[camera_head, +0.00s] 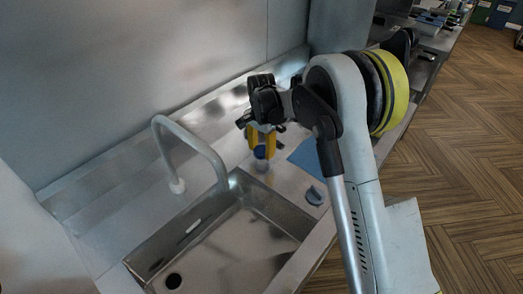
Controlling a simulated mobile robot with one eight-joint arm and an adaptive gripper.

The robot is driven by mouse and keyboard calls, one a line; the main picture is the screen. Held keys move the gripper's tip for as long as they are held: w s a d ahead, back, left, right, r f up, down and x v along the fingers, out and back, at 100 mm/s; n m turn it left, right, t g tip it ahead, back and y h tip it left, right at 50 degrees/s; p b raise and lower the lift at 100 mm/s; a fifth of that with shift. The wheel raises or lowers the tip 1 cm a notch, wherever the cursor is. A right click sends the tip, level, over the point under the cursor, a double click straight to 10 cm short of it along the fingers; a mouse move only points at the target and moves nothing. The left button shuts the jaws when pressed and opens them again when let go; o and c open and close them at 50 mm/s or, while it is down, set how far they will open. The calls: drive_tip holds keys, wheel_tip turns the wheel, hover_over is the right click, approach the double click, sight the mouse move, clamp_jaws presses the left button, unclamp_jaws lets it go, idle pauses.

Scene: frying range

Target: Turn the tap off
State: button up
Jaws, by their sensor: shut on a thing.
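My gripper (261,146) points down to the right of the spout, with yellow fingers. The fingers are shut on a small blue-topped piece (261,154) with a paler lower part, beside the sink. I cannot tell whether this piece is the tap's handle. The fingers partly hide it.
A blue cloth or sheet (305,157) lies on the steel counter right of the gripper, partly behind my arm. A small grey-blue item (314,195) sits near the front edge. The wall (130,75) rises close behind.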

sight(262, 150)
drive_tip(key=o, duration=1.2)
wheel_tip(262, 150, up, 12)
